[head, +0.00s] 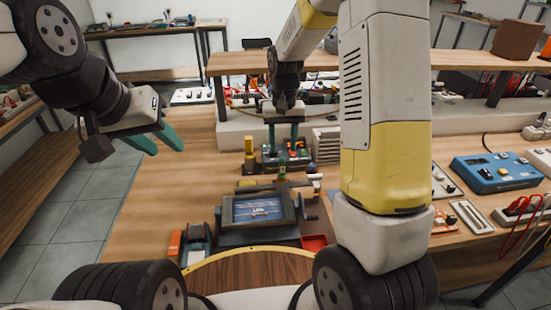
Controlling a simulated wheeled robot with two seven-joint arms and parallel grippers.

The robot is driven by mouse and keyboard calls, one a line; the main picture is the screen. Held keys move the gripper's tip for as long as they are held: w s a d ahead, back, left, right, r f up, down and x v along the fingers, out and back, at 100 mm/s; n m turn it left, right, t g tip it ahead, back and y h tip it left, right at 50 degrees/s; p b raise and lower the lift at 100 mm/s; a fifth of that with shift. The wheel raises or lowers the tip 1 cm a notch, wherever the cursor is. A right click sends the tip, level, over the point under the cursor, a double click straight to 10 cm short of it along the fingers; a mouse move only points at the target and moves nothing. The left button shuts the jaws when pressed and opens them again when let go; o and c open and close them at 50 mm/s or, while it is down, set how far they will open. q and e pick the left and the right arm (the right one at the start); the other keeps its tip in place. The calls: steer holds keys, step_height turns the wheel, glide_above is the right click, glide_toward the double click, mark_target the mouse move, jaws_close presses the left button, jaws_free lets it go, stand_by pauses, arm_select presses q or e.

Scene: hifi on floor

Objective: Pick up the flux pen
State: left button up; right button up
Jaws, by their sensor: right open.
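I cannot tell for certain which item is the flux pen. A small upright green and yellow item (282,172) stands behind the screen device, below my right gripper. Slim pen-like items lie in a pale tray (472,216) on the right of the bench. My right gripper (283,146) points down with its two teal fingers apart, just above or in front of a dark device with red and green parts (296,156). Nothing shows between its fingers. My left gripper (168,151) hangs at the left, fingers apart and empty, over the bench's left edge.
A device with a tilted screen (257,209) stands at the bench's near edge, with a red tray (314,242) beside it. A raised shelf (235,63) crosses behind. A blue instrument (497,171) stands at the right. The left part of the bench (165,185) is clear.

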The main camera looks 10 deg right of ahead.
mark_target(282, 159)
steer(key=f, duration=0.8)
steer(key=shift+w+f, duration=0.15)
steer(key=shift+w, duration=0.15)
jaws_close()
